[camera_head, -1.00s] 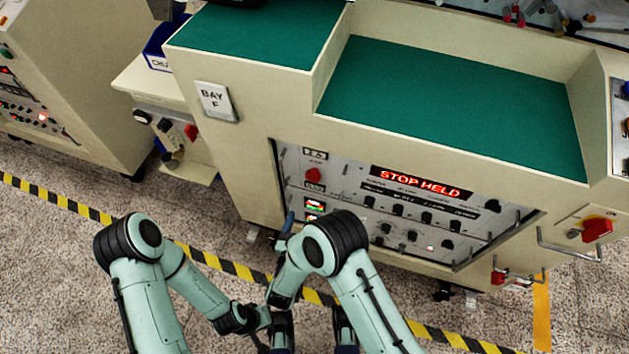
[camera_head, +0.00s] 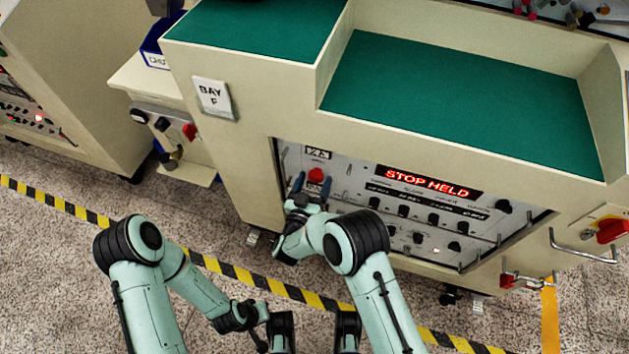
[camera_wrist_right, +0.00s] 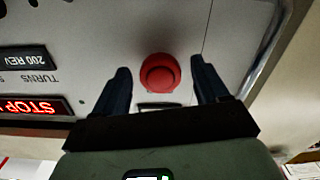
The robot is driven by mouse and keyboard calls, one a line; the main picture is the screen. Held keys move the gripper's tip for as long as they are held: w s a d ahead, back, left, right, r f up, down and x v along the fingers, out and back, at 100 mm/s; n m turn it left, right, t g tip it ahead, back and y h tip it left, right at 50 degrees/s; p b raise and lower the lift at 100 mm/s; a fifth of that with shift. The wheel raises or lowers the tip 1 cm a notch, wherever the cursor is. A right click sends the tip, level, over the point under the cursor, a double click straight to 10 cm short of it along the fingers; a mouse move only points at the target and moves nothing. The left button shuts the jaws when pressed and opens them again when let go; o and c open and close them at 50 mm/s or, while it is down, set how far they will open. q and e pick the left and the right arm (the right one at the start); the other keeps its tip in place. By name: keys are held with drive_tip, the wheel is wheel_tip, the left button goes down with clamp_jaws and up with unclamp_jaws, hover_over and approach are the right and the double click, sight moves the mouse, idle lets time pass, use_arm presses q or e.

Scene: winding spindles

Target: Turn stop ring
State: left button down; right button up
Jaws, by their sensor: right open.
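The stop ring is a round red knob (camera_head: 316,174) at the upper left of the grey control panel (camera_head: 395,229). It also shows in the right wrist view (camera_wrist_right: 160,73). My right gripper (camera_head: 313,185) is at the panel with its two dark fingers apart. In the right wrist view the open fingers (camera_wrist_right: 160,66) stand on either side of the red knob, with a gap on each side. The panel's red display (camera_head: 427,182) reads "STOP HELD". My left gripper (camera_head: 250,316) is low in the head view, away from the panel, and its fingers are not clear.
A red switch (camera_head: 611,231) and bar handle are at the far right. A green-topped ledge (camera_head: 455,100) overhangs above. Striped tape (camera_head: 225,267) crosses the floor.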

use_arm(q)
drive_tip(key=shift+w, duration=0.15)
use_arm(e)
drive_tip(key=shift+w+d, duration=0.1)
drive_tip(key=shift+w, duration=0.3)
drive_tip(key=c, duration=1.1)
